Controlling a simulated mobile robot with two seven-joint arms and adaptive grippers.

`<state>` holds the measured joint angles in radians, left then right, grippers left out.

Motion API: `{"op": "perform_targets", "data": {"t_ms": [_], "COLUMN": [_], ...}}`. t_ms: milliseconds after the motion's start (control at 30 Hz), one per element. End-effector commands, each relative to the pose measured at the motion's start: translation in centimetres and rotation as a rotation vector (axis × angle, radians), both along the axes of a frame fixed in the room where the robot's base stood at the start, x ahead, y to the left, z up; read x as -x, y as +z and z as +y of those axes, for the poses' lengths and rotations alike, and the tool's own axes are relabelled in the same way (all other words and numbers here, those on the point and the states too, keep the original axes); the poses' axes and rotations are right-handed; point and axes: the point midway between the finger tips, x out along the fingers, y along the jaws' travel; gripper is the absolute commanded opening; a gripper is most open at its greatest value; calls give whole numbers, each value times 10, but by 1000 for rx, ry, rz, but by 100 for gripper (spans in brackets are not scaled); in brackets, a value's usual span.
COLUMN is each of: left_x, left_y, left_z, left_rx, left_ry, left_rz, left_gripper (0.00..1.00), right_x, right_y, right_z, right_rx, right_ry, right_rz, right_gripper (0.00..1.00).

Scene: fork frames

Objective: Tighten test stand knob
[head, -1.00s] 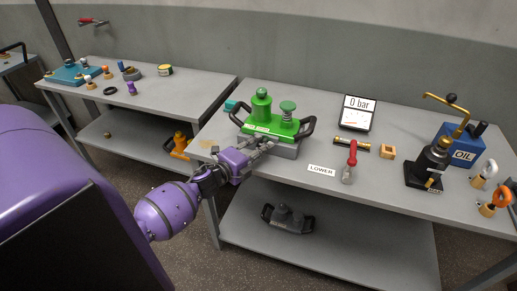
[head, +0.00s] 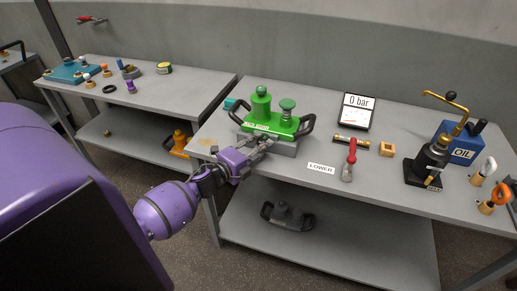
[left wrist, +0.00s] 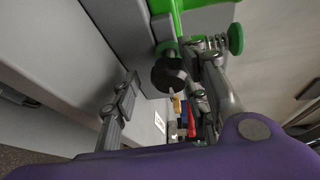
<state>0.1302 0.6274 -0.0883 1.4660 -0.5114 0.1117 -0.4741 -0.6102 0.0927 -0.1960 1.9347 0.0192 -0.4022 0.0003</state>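The green test stand (head: 275,122) sits on a grey block near the left end of the right table. It has a green domed post and a green spring-mounted cap (head: 287,105). In the left wrist view a black faceted knob (left wrist: 169,74) sticks out below the stand's green body (left wrist: 180,18). My left gripper (head: 262,143) is at the stand's front side. In the wrist view its fingers (left wrist: 168,92) are spread, one on each side of the black knob, with a clear gap on the left. The knob is hidden in the head view. My right gripper is not in view.
Black side handles flank the stand. The table's front edge lies near my arm.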

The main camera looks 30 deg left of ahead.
Motion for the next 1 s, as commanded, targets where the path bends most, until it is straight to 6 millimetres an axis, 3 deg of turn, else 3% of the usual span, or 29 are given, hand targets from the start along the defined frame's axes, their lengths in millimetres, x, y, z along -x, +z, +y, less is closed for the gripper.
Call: {"op": "perform_targets", "data": {"t_ms": [267,700,1000], "left_x": [12,98,118], "left_y": [3,13,17], "left_z": [2,15,18], "left_rx": [0,0,0], "left_ry": [-2,1,-1], "left_rz": [-2,1,-1], "left_gripper": [41,41,41], "right_x": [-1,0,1], "right_y": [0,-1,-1], "right_z": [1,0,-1], "right_rx": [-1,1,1], "right_ry": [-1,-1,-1], "right_rz": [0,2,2], "right_gripper": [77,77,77]}}
